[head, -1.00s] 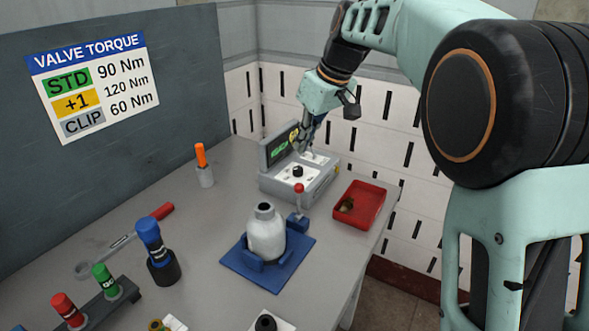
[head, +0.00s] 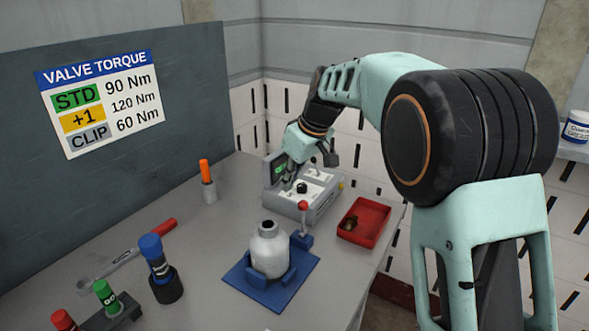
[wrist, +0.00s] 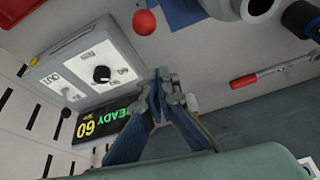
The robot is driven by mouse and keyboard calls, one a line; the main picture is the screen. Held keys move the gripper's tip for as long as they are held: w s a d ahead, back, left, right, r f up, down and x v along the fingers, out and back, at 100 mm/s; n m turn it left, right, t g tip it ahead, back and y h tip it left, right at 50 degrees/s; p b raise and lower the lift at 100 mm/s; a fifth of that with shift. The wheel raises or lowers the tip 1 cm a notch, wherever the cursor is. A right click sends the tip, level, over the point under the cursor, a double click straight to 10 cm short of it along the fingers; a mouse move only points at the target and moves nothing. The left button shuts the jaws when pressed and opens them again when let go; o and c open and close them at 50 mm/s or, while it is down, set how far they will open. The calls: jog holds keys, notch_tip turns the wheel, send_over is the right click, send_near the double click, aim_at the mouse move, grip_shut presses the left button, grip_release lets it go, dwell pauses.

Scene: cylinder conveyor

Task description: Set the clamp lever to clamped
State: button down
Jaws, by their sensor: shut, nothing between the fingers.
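The clamp lever (head: 304,223) is a thin rod with a red ball knob. It stands about upright on a small blue block at the right back corner of the blue fixture (head: 245,286). A white-grey cylinder (head: 269,250) stands upright in the fixture's cradle. The red knob also shows at the top of the wrist view (wrist: 145,22). In the wrist view the closed fingertips (wrist: 160,74) are beside the box.
The grey control box (head: 318,207) has a black knob and a display; the wrist view reads READY and 60 (wrist: 100,124). A red tray (head: 364,228) lies right of the lever. An orange-handled tool (head: 207,178) and a blue-topped socket (head: 158,262) stand left.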

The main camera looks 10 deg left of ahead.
aim_at(303, 219)
jog(key=d+f, duration=0.1)
jog(key=s+d+f, duration=0.1)
jog(key=shift+s+d+f, duration=0.15)
jog(key=shift+s+d, duration=0.05)
jog(key=shift+d, duration=0.15)
jog(key=shift+d+f+b, duration=0.1)
jog(key=shift+d+b, duration=0.05)
jog(key=shift+b, duration=0.3)
